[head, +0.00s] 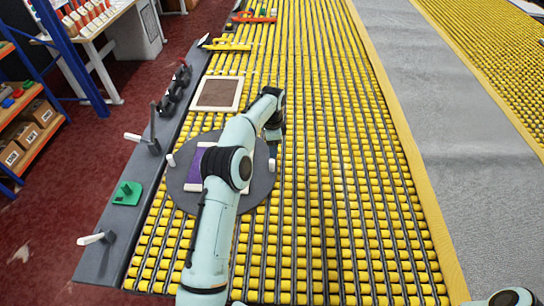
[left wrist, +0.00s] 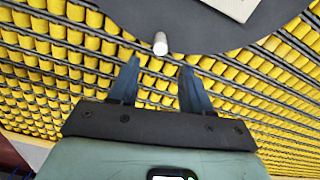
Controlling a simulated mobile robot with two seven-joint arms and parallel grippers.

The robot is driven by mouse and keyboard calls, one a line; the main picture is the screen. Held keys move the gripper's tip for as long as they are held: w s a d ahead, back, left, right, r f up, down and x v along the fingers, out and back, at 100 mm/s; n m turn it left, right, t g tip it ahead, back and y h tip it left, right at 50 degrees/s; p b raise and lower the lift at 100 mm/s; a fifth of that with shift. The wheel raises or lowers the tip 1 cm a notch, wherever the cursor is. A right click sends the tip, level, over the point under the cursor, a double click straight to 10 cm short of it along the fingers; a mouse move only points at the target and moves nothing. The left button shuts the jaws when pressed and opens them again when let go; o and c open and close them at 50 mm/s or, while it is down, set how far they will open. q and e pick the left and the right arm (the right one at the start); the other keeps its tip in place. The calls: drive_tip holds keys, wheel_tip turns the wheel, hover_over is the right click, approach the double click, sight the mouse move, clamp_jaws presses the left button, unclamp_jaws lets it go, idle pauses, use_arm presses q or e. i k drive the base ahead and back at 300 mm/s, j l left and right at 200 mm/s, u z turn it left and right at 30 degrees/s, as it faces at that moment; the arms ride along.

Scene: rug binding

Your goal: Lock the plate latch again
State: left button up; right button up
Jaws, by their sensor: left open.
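The round grey turning plate (head: 258,192) lies on the yellow roller bed, with a purple cloth piece with pale edging (head: 208,162) on it, partly hidden by my left arm. White pegs stand at its left rim (head: 171,160) and right rim (head: 271,165). My left gripper (left wrist: 160,78) is open and empty; in the left wrist view a white peg (left wrist: 160,43) at the plate's edge is just beyond and between its fingertips. Two white-handled levers, an upper one (head: 134,137) and a lower one (head: 93,238), are on the grey side rail. Which part is the plate latch, I cannot tell.
A brown panel with a pale frame (head: 218,93) lies beyond the plate. The rollers (head: 350,200) right of the plate are clear.

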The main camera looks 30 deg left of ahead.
sight(90, 239)
drive_tip(key=k, duration=2)
